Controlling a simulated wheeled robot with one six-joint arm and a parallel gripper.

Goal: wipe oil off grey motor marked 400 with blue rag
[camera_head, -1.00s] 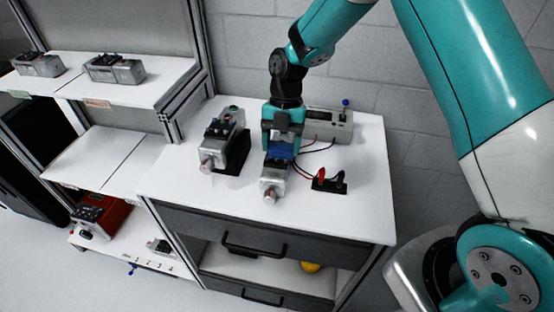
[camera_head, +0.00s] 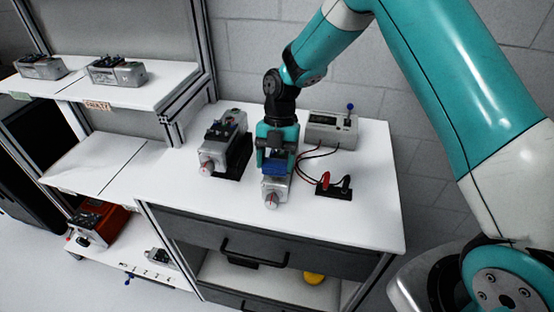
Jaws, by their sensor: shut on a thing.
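A grey motor (camera_head: 274,190) lies on the white bench top, its shaft end toward the front. No 400 mark can be read on it at this size. The blue rag (camera_head: 274,167) is between the fingers of my gripper (camera_head: 274,160), over the upper part of this motor. I cannot tell whether the rag touches the motor. My gripper points down and hides the motor's rear part. A second grey motor (camera_head: 216,150) sits in a black holder to the left. No oil can be made out.
A grey meter box (camera_head: 331,130) with a blue-tipped lever stands behind right. Red and black leads run to a black block with clips (camera_head: 334,187). Two motors (camera_head: 116,72) (camera_head: 40,68) lie on the left shelf, and a red unit (camera_head: 98,226) lower down. The bench's right front is clear.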

